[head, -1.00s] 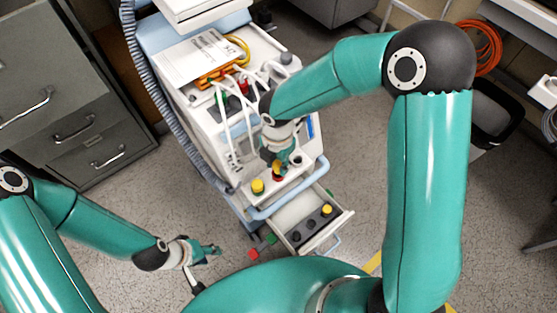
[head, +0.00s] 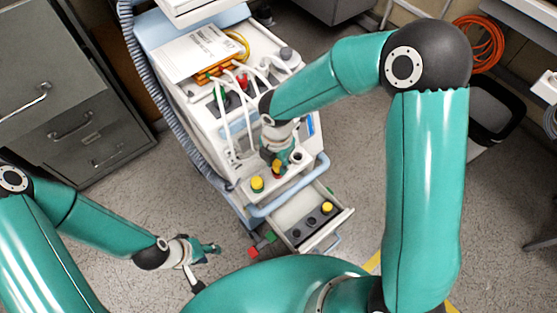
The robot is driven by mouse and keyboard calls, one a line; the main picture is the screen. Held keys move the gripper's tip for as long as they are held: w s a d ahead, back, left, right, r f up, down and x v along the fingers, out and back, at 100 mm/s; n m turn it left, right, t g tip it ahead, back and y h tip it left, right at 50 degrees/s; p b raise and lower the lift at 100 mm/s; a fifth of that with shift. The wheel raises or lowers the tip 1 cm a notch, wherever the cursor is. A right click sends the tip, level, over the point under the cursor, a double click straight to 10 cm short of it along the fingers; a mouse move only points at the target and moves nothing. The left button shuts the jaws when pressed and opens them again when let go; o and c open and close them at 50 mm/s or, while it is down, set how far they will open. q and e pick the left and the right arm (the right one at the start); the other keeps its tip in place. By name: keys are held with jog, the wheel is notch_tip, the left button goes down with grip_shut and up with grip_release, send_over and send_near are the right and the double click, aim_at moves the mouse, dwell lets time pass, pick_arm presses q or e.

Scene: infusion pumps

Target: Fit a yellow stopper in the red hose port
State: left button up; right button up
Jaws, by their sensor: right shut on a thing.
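The red hose port (head: 278,176) is on the front ledge of the pump cart. My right gripper (head: 278,165) points down right over it and is shut on a yellow stopper, which the fingers mostly hide. I cannot tell whether that stopper is seated in the port or just touching it. Another yellow stopper (head: 257,183) sits upright in the port to the left. A third yellow stopper (head: 327,207) is in the open drawer (head: 342,222). My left gripper (head: 213,248) hangs away from the cart at lower left, holding nothing visible; its jaw opening is unclear.
A dark open port (head: 297,157) lies right of the red one. White hoses (head: 228,135) run down the cart's front. A blue handle rail (head: 290,191) crosses between ledge and drawer. Grey cabinets (head: 75,110) stand at left.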

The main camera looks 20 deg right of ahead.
jog(key=shift+f+b, duration=0.55)
jog(key=shift+f, duration=0.25)
jog(key=shift+s+f, duration=0.2)
jog(key=shift+f, duration=0.1)
jog(key=o, duration=0.9)
jog(key=shift+w+f, duration=0.1)
